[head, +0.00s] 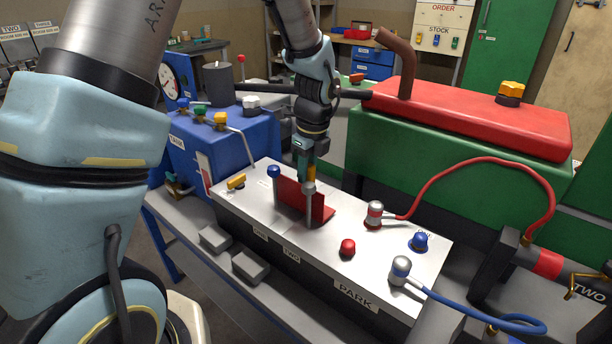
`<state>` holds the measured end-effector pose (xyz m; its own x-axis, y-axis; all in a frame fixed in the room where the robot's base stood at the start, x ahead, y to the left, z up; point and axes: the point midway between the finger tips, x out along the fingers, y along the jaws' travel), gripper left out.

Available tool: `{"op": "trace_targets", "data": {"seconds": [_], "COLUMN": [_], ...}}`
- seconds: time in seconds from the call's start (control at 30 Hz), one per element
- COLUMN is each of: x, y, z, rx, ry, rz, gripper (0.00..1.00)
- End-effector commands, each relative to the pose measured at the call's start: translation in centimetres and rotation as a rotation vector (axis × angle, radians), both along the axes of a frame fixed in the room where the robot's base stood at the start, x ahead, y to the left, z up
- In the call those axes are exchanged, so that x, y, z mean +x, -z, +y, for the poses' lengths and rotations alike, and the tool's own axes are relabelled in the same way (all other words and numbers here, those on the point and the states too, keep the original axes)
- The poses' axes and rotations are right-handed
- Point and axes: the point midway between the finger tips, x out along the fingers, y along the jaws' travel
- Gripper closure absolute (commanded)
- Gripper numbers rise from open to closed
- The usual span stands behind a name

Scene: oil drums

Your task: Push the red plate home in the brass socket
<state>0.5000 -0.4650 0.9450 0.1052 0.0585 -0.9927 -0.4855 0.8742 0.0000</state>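The red plate (290,193) stands upright on the light metal top of a long box, next to a blue-topped post (274,178) and a grey-topped post (309,205). Some red also shows low to the right of the grey-topped post. My gripper (308,179) points down at the plate's right end, just behind the grey-topped post. Its fingertips are small and partly hidden, so I cannot tell whether they hold the plate. A small brass-coloured piece (236,182) sits at the left end of the top. I cannot make out a brass socket clearly.
The box top (350,215) also bears a red knob (347,247), a blue knob (419,241), and connectors with a red hose (478,164) and a blue hose (480,311). A blue tank (235,143) stands left, a green-and-red unit (440,150) behind right. Two grey blocks lie in front.

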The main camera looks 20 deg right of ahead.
Motion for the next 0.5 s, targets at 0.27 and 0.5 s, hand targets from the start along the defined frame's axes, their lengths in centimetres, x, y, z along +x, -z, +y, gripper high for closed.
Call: {"op": "trace_targets", "data": {"seconds": [0.27,0.5], "x": [0.07,0.04], "y": [0.44,0.43], "z": [-0.01,0.0], "rx": [-0.001,0.0], "ry": [0.001,0.001], "rz": [-0.002,-0.001], "gripper": [0.73,0.46]}}
